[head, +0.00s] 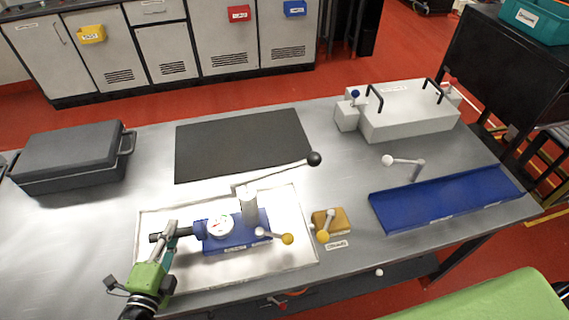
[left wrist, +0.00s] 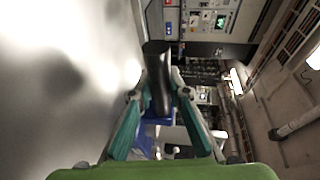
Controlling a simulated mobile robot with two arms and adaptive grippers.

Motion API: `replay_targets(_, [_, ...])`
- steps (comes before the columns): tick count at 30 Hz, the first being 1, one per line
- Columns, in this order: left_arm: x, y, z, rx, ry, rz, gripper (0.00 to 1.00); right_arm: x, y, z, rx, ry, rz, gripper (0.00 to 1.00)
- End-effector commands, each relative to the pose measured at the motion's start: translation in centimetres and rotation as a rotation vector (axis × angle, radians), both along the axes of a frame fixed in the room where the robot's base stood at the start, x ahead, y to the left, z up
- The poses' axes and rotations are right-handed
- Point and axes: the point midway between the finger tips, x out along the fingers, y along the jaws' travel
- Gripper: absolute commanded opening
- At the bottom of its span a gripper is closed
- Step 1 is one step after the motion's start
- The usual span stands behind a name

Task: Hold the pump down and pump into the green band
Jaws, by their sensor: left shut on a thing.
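The blue pump (head: 236,238) stands in a white tray (head: 292,262) on the table. Its round white gauge (head: 219,227) faces up; the needle's position and any green band are too small to read. A long pump lever (head: 270,177) with a black knob (head: 314,158) slants up to the right from the grey pump column. My left gripper (head: 165,240) is at the pump's left end, its teal fingers shut on the black side handle (head: 156,238). The left wrist view shows this black handle (left wrist: 157,78) between the fingertips. My right gripper is not in view.
A yellow-knobbed lever (head: 286,239) sits at the pump's right front. Beside the tray are a yellow block (head: 330,222) and a blue channel (head: 440,201). Behind lie a black mat (head: 243,145), a dark case (head: 67,158) and a grey box (head: 410,112). The table's left front is clear.

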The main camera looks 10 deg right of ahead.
Motion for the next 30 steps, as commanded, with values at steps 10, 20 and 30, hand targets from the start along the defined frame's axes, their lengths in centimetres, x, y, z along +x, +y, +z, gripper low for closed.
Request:
replay_targets(10, [0.18, -0.11, 0.53, -0.013, -0.007, 0.000, 0.00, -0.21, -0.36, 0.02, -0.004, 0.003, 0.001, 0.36])
replay_targets(20, [0.12, -0.05, -0.07, -0.005, -0.005, 0.000, 0.00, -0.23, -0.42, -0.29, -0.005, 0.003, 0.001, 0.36])
replay_targets(30, [0.01, -0.03, -0.35, -0.001, -0.001, 0.000, 0.00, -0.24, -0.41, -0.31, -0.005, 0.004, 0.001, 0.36])
